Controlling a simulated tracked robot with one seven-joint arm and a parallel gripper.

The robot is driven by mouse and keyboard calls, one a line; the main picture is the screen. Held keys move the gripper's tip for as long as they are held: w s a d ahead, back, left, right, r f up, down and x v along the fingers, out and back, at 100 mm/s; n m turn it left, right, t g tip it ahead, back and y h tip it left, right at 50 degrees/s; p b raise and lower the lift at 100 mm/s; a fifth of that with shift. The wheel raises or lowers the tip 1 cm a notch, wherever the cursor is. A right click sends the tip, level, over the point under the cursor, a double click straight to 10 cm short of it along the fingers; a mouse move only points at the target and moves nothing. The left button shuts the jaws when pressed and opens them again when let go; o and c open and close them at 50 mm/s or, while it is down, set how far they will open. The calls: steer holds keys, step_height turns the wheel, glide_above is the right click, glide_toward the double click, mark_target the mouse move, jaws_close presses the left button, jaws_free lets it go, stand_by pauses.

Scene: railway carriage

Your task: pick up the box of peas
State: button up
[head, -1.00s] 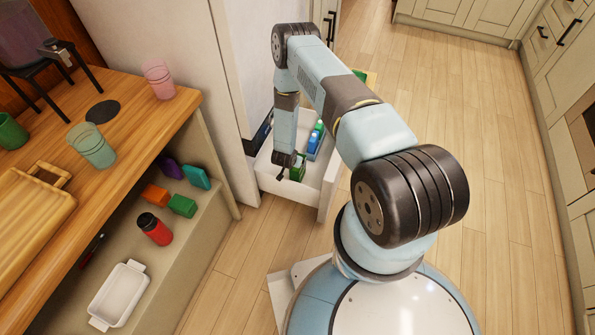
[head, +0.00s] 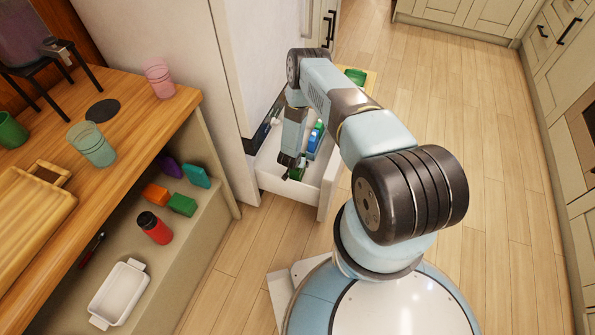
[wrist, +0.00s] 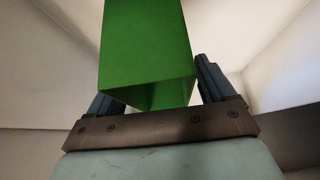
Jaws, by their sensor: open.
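A green box, the likely box of peas (head: 296,175), stands near the front of the open white drawer (head: 270,182); no label is legible. My gripper (head: 292,168) is down inside the drawer at this box and partly hides it. In the wrist view the plain green box (wrist: 146,45) rises between the two dark fingers of my gripper (wrist: 155,85). The fingers are open, one on either side of it, with a visible gap at the right finger. Whether the left finger touches the box I cannot tell.
A blue item (head: 314,142) stands farther back in the drawer, right of my arm. The drawer's walls surround my gripper closely. At left, a shelf holds a red bottle (head: 154,228), a white dish (head: 118,292) and several small coloured boxes. The wooden floor (head: 480,190) at right is clear.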

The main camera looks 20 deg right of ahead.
jaws_close()
stand_by(0.8)
